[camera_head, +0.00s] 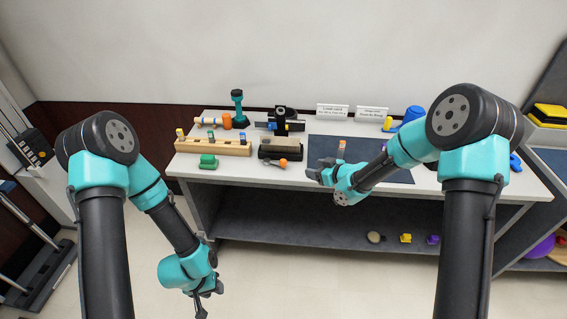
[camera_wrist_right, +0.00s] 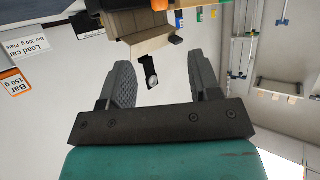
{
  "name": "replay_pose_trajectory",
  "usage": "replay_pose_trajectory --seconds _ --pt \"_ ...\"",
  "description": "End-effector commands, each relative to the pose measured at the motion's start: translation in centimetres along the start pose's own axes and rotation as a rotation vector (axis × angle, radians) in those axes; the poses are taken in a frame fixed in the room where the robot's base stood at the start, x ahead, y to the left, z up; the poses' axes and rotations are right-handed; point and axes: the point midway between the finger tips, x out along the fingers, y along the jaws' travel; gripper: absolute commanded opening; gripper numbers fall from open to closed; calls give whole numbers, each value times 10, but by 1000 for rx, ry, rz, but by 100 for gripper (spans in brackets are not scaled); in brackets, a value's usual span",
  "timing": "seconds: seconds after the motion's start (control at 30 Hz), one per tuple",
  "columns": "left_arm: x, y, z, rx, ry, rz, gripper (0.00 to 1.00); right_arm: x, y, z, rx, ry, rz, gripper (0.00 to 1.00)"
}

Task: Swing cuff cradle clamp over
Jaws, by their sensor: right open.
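A black stand-like device (camera_head: 283,120) with a round top and a small blue part stands at the back middle of the white table; I cannot tell surely whether it carries the cuff cradle clamp. In front of it is a dark box with a light wooden top (camera_head: 280,147). My right gripper (camera_head: 318,172) is open and empty, at the table's front edge, right of the box. In the right wrist view my open jaws (camera_wrist_right: 162,82) frame a small black piece with a round silver face (camera_wrist_right: 151,75), apart from both fingers.
A wooden rack (camera_head: 213,149) with coloured pegs and a green block (camera_head: 208,161) stand at the left. An orange-ended tool (camera_head: 283,163) lies near the front edge. A dark mat (camera_head: 325,143) covers the middle right. Two white signs (camera_head: 332,112) stand behind it.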

Motion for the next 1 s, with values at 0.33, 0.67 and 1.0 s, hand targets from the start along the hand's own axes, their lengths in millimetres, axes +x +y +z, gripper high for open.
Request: replay_pose_trajectory --seconds 0.33,0.67,1.0 --pt "0 0 0 0 0 0 38 31 -1 1 0 -2 -2 57" --pt "0 0 0 0 0 0 38 86 -1 1 1 -2 -1 57" --pt "0 0 0 0 0 0 38 144 -1 1 1 -1 -1 57"
